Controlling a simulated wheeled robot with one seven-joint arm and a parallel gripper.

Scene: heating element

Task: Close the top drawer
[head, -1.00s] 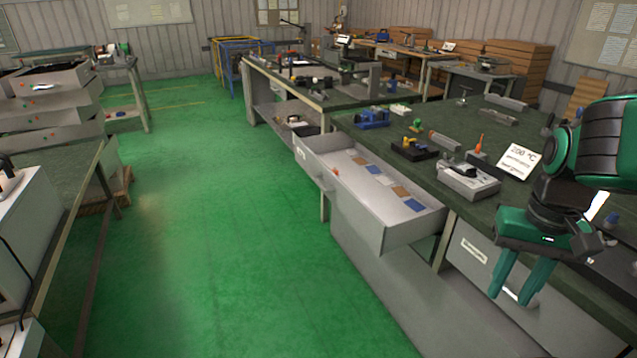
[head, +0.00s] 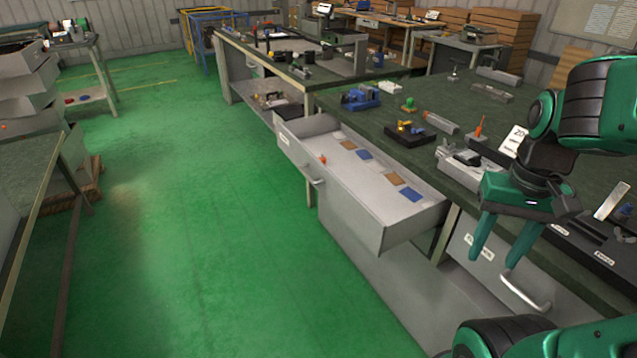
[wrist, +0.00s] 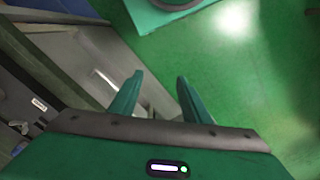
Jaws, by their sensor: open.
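The top drawer (head: 345,215) is a grey drawer pulled out from under the green-topped workbench (head: 440,110). It holds several small blue and tan pieces and a small orange item. Its handle (head: 314,180) is on the front panel, facing left over the floor. My gripper (head: 497,258) is open and empty, to the right of the drawer and apart from it, beside the bench's front edge. In the wrist view my gripper's fingers (wrist: 157,95) are spread over a grey surface and the green floor, with nothing between them.
A closed drawer front with a handle (head: 525,290) is under the bench near my gripper. A power-supply-like box (head: 465,168) and several tools stand on the bench top. The green floor (head: 200,230) left of the open drawer is clear. Another bench (head: 30,200) stands at the far left.

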